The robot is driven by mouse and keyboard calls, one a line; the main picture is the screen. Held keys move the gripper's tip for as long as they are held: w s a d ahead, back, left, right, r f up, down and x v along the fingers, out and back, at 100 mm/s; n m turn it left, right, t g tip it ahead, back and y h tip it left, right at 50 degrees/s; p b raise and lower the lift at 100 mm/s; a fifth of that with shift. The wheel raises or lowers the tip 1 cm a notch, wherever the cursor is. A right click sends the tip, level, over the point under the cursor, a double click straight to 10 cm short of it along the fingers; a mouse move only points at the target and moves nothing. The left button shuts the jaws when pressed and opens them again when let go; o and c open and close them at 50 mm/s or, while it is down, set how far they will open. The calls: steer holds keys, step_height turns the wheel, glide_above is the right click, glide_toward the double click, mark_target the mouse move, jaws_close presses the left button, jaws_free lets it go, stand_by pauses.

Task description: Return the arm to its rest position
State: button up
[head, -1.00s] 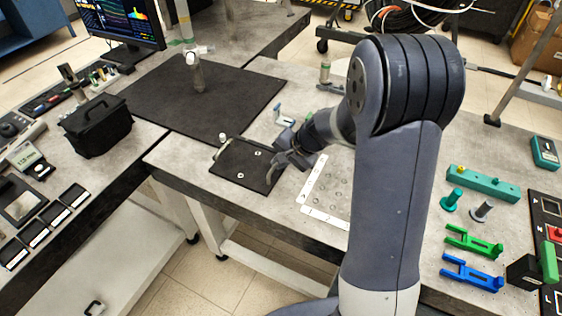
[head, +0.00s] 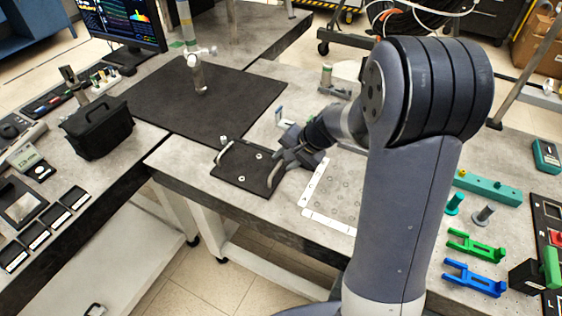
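My grey arm rises at the right of the head view, bent at a big dark-ringed joint, with its forearm reaching left and down. My gripper (head: 282,154) is at the forearm's end, over the right edge of a small black plate (head: 240,180) with two handles. The right handle (head: 275,172) shows just below the fingers. The fingers are small and dark here, so I cannot tell whether they are open or shut, or whether they touch the handle. Nothing is seen hanging from the gripper.
A black case (head: 98,128) stands at left. Green (head: 475,246) and blue (head: 474,279) parts lie at right.

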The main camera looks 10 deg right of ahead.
mark_target(278, 166)
steer(key=v, duration=0.7)
steer(key=shift+r, duration=0.35)
steer(key=shift+f, duration=0.1)
steer(key=x, duration=1)
steer(key=shift+f, duration=0.35)
steer(key=shift+s+d+p, duration=0.1)
steer(key=shift+s+p, duration=0.05)
steer(key=shift+p, duration=0.25)
steer(key=shift+b, duration=0.3)
